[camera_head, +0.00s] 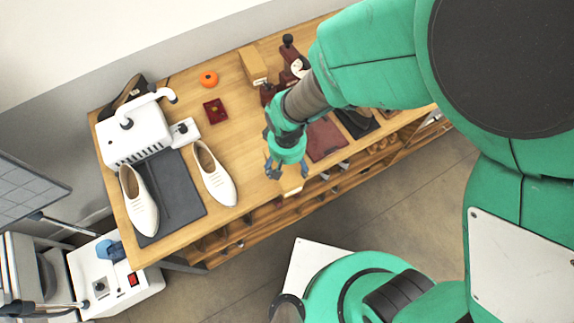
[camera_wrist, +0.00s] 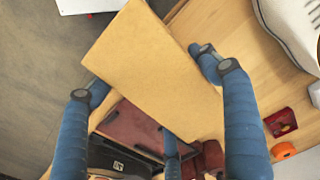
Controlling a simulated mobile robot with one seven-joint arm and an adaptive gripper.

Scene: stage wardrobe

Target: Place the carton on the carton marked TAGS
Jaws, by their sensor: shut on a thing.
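My gripper (camera_head: 286,173) is shut on a plain tan carton (camera_wrist: 150,62), which fills the middle of the wrist view between the blue fingers. In the head view only a small pale part of this held carton (camera_head: 292,189) shows below the fingers, near the front edge of the table. Another tan carton (camera_head: 252,66) stands upright toward the back of the table, up and left of my gripper. No lettering can be read on it, so I cannot tell if it is marked TAGS.
The wooden table (camera_head: 240,115) holds white shoes (camera_head: 213,172), a dark mat (camera_head: 178,190), a white machine (camera_head: 135,130), a small red box (camera_head: 215,111), an orange ring (camera_head: 208,79) and a dark red folder (camera_head: 325,138). Bare wood lies between the red box and my gripper.

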